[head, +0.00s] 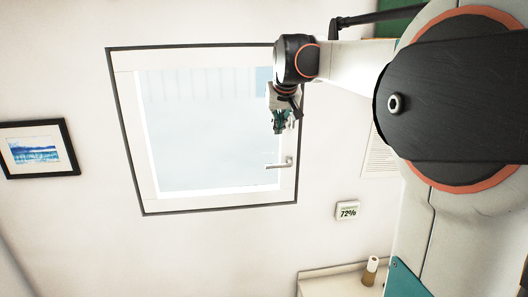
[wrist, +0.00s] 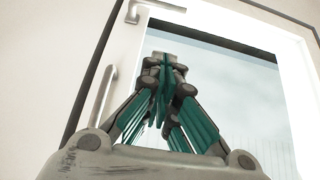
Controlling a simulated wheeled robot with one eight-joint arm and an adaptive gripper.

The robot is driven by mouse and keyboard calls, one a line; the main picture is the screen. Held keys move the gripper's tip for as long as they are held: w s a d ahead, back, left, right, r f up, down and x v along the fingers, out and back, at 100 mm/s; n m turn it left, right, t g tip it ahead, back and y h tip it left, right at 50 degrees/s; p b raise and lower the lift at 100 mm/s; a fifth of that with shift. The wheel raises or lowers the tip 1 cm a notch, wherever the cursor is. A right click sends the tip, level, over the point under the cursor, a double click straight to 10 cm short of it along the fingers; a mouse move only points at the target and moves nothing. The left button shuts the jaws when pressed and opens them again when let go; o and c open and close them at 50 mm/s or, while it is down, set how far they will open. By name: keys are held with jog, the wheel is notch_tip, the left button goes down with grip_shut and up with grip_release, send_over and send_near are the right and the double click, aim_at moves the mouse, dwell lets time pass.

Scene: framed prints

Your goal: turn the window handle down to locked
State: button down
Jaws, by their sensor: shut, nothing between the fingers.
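The window (head: 145,200) has a white sash inside a dark outer border, with pale glass. Its handle (head: 279,165) is a small grey lever on the right side of the sash, lying roughly level and pointing left. My gripper (head: 281,128) shows in front of the window, above the handle in the head view, and apart from it. In the wrist view the fingers of my gripper (wrist: 165,65) are shut and empty, seen against the sash and glass. The handle (wrist: 150,9) shows at the top there, partly cut off, beyond the fingertips.
In the wrist view a pale upright bar (wrist: 99,98) stands on the sash left of the fingers. A framed blue print (head: 37,149) hangs left of the window. A small display (head: 347,211) reading 72% is lower right. A shelf (head: 330,281) with a small brown item is below.

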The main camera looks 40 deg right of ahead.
jog(key=p+x, duration=0.2)
jog(key=x, duration=0.8)
jog(key=shift+f, duration=0.15)
notch_tip(320, 180, down, 2)
jog(key=shift+s+f+p, duration=0.1)
jog(key=shift+s+p, duration=0.05)
jog(key=shift+p, duration=0.25)
jog(key=shift+s+a+f, duration=0.15)
jog(key=shift+s+f, duration=0.1)
jog(key=shift+f, duration=0.25)
jog(key=shift+w+f, duration=0.1)
jog(key=shift+f, duration=0.15)
jog(key=shift+a+f+h, duration=0.2)
jog(key=shift+h, duration=0.1)
